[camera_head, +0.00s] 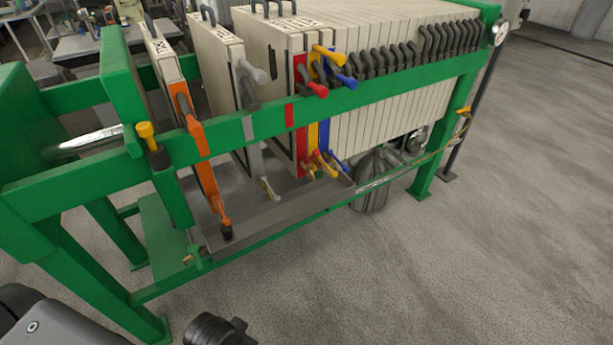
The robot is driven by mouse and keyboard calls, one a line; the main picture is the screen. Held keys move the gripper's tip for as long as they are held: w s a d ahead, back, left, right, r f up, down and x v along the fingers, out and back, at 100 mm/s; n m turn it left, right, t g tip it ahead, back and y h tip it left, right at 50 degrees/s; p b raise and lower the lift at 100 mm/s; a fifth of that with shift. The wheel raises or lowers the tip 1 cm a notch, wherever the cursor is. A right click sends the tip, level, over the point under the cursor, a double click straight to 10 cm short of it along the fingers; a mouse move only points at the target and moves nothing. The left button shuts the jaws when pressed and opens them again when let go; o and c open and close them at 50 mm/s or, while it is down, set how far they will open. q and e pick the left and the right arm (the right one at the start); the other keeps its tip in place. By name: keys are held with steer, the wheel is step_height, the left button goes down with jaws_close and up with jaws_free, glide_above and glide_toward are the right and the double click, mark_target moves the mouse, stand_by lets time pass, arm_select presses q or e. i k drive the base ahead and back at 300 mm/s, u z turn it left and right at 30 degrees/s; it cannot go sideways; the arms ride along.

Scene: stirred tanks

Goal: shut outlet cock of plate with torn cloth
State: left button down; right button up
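A green-framed filter press (350,95) holds a row of pale plates. An orange-marked plate (197,150) and a grey-marked plate (252,125) stand apart at its left. Red (301,130), yellow (313,130) and blue (324,130) marked plates stand close together. Small cocks hang low on these plates: an orange one with a dark end (222,215), a pale one (267,189), and red (307,169), yellow (325,164) and blue (338,160) ones. I cannot tell which are open, and no torn cloth is discernible. Neither gripper is recognisable in view.
A metal drip trough (285,213) runs below the cocks. A brass valve (193,257) sits low at left. A covered silvery vessel (371,180) stands under the press.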

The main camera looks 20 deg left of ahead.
mark_target(316, 152)
steer(key=k, duration=0.3)
steer(key=z, duration=1.15)
steer(key=i, duration=1)
steer(key=u, duration=1.75)
